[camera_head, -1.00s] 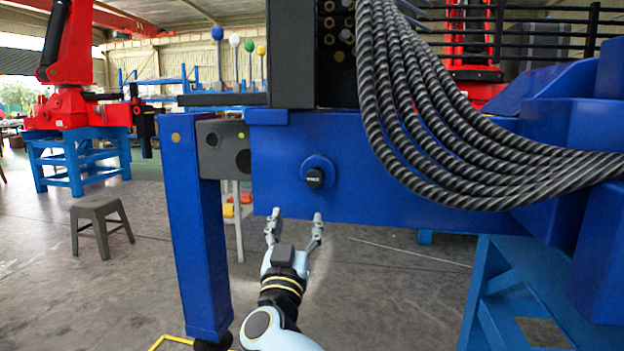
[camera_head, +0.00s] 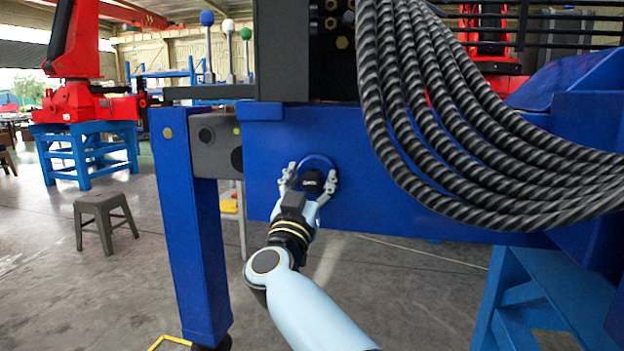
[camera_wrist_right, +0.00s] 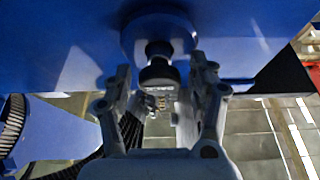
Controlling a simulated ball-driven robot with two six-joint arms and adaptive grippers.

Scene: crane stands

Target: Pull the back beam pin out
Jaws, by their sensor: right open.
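The beam pin has a black knob (camera_head: 312,181) that sticks out of a round blue boss (camera_head: 317,161) on the side of the blue beam (camera_head: 268,163). My right gripper (camera_head: 309,178) is open, with one finger on each side of the knob. In the right wrist view, the black knob (camera_wrist_right: 158,72) lies between the two fingers of the right gripper (camera_wrist_right: 160,90). I cannot tell whether either finger touches it. The pin's shaft inside the beam is hidden. My left gripper is not in view.
Thick striped hoses (camera_head: 440,130) hang in front of the beam, right of the knob. A grey stool (camera_head: 105,218) stands on the floor farther left.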

